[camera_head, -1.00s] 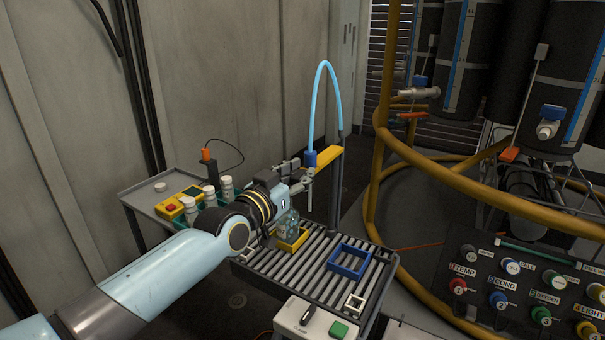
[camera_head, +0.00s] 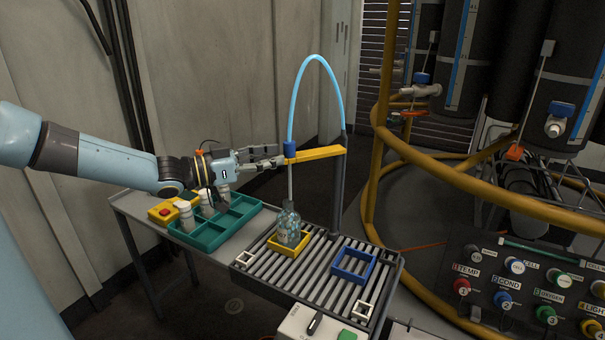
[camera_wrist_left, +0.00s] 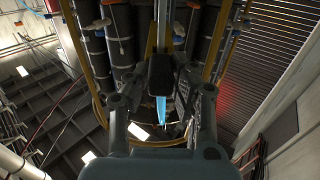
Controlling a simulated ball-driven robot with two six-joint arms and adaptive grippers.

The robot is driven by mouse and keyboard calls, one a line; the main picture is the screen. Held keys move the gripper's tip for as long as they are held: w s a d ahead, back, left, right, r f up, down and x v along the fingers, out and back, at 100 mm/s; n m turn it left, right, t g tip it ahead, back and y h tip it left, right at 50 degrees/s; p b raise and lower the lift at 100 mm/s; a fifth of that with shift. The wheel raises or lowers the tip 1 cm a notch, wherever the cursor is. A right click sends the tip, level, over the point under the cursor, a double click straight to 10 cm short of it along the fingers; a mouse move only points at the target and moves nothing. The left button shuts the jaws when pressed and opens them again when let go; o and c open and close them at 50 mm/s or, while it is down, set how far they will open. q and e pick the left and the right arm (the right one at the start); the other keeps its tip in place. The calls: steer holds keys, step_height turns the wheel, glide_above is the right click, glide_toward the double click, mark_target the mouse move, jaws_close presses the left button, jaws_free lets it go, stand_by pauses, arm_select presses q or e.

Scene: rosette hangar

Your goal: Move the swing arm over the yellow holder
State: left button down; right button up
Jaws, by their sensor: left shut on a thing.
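My left gripper (camera_head: 280,157) is shut on the swing arm at that end. The yellow holder (camera_head: 274,245) is a square frame on the slatted top. A clear bottle (camera_head: 289,230) stands upright in it, and the tube comes down at the bottle's neck. In the left wrist view a dark piece (camera_wrist_left: 160,75) lies between the fingers. My right gripper is out of view.
A light blue hose (camera_head: 313,60) loops above the swing arm. A blue square frame (camera_head: 353,262) and small white frames sit on the slatted top (camera_head: 320,265). A teal tray (camera_head: 238,222) with white-capped bottles stands left. A yellow rail (camera_head: 455,170) curves at right.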

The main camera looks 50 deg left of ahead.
arm_select(q)
steer(key=shift+w+a+m+g+h+b, duration=0.3)
steer(key=shift+a+m+h+b, duration=0.25)
steer(key=shift+a+h+b, duration=0.4)
steer(key=shift+w+a+m+g+h+b, duration=0.3)
steer(key=shift+a+m+h+b, duration=0.35)
steer(key=shift+b, duration=0.55)
steer(key=shift+d, duration=0.1)
steer(key=c, duration=1.4)
jaws_free()
steer(key=shift+c, duration=0.2)
steer(key=shift+o, duration=1.4)
steer(key=v, duration=1.2)
